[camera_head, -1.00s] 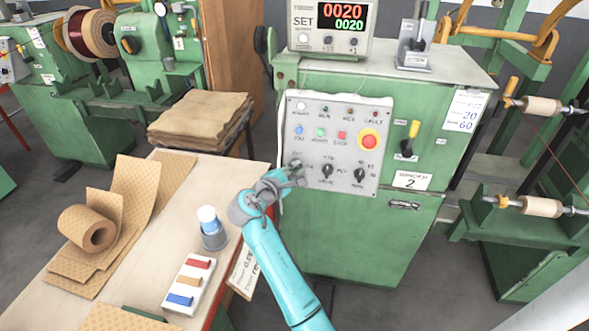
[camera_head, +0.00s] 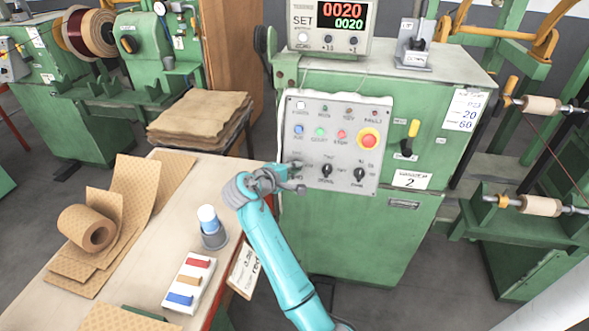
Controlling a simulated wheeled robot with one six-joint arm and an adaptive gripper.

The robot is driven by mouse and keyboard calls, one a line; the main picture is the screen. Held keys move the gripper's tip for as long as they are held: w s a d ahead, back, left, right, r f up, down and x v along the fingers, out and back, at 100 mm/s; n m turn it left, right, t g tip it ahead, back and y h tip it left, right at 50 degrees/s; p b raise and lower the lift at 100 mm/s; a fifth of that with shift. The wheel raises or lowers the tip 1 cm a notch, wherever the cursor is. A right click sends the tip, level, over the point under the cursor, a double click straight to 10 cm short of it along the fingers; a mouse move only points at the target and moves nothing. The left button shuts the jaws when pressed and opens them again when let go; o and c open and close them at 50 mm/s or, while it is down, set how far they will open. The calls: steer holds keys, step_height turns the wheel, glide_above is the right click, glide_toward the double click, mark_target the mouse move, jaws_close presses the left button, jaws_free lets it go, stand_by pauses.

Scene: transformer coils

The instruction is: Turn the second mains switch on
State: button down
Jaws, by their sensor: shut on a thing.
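The machine with the "2" plate (camera_head: 411,180) is a green cabinet with a grey control panel (camera_head: 375,112) on its front. The panel has a white lamp (camera_head: 300,105), colored buttons, a red emergency stop on yellow (camera_head: 369,139) and two black rotary knobs, middle (camera_head: 326,171) and right (camera_head: 359,174). My gripper (camera_head: 297,178) is at the panel's lower left corner, left of these knobs. It is shut on a switch there, which its fingers hide, so the switch's position cannot be read.
A display box (camera_head: 330,28) reading 0020 stands on the cabinet. A black lever with a yellow handle (camera_head: 410,138) is right of the panel. The bench (camera_head: 150,260) at left holds a cup (camera_head: 212,228), a color block tray (camera_head: 188,283) and brown sheets.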

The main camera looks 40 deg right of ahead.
steer(key=shift+f, duration=0.1)
steer(key=c, duration=1.2)
jaws_free()
steer(key=v, duration=1.2)
